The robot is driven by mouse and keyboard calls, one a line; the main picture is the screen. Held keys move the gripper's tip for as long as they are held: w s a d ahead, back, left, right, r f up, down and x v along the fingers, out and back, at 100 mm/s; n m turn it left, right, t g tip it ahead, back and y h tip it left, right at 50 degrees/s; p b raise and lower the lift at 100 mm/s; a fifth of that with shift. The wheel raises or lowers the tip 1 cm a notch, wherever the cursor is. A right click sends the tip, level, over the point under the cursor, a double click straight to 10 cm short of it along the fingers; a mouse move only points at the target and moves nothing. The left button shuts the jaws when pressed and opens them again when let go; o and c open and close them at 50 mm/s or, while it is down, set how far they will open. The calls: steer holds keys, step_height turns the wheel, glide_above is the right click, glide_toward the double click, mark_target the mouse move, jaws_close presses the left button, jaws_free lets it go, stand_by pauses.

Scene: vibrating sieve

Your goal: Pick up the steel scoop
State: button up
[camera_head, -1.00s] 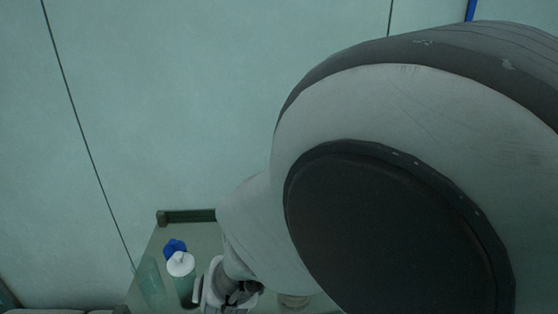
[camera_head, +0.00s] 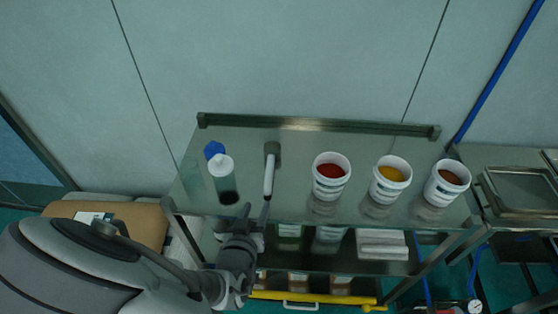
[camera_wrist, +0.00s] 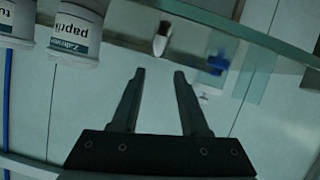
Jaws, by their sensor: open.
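A long tool with a pale handle and a darker grey end (camera_head: 270,172) lies on the upper shelf, between a bottle and the tubs. It is the only scoop-like thing I see, but its steel is not clear. In the wrist view it seems to be the small pale and brown shape (camera_wrist: 161,39) beyond my fingertips. My gripper (camera_head: 256,209) is open and empty at the shelf's front edge, near the handle's near end. In the wrist view its fingers (camera_wrist: 159,72) stand apart with nothing between them.
Three tubs of powder, red (camera_head: 330,174), yellow (camera_head: 390,178) and brown (camera_head: 447,182), stand right of the tool. A raised rail (camera_head: 318,124) closes the shelf's back.

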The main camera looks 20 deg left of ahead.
steer(key=b, duration=0.5)
glide_toward(269, 175)
steer(key=x, duration=0.3)
steer(key=f+x, duration=0.1)
steer(key=x, duration=0.1)
steer(key=shift+a+f, duration=0.15)
steer(key=shift+f, duration=0.1)
steer(key=shift+r+b+x, duration=0.15)
steer(key=shift+b+x, duration=0.4)
steer(key=shift+x, duration=0.95)
steer(key=shift+r+b+x, duration=0.15)
steer(key=shift+b+x, duration=0.4)
steer(key=shift+x, duration=0.9)
steer(key=shift+w, duration=0.15)
jaws_close()
